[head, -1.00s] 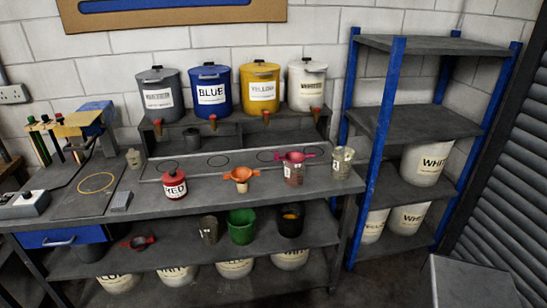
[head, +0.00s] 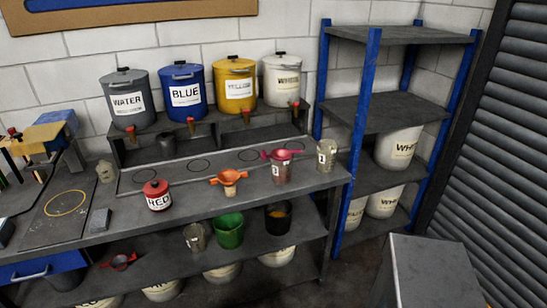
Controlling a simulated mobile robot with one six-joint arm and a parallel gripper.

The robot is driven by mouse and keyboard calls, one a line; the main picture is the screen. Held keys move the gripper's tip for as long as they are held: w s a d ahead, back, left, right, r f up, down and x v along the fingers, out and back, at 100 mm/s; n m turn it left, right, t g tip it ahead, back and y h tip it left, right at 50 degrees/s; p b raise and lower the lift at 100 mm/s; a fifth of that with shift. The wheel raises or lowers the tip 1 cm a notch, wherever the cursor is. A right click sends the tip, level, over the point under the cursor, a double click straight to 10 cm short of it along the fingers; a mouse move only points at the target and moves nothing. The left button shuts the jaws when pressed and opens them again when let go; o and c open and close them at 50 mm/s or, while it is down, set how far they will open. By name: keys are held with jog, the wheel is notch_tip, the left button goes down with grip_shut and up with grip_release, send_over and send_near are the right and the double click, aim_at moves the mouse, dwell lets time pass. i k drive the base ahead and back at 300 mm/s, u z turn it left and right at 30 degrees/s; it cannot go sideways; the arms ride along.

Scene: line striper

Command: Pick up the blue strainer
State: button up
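I see no blue strainer in the head view. An orange strainer (head: 229,179) sits on a small cup on the grey bench. A pink strainer (head: 281,154) rests on top of a labelled metal cup (head: 282,172) further right on the bench. A small red strainer-like piece (head: 120,262) lies on the lower shelf at the left. My gripper is not in view.
Water, blue (head: 184,92), yellow and white buckets stand on a raised rack behind the bench (head: 110,225). Blue-posted shelving (head: 368,110) and a grey box (head: 432,270) are right.

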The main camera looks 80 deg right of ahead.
aim_at(279, 154)
jog(key=z, duration=0.7)
jog(key=i, duration=0.6)
jog(key=z, duration=0.05)
jog(key=k, duration=0.6)
jog(key=u, duration=0.2)
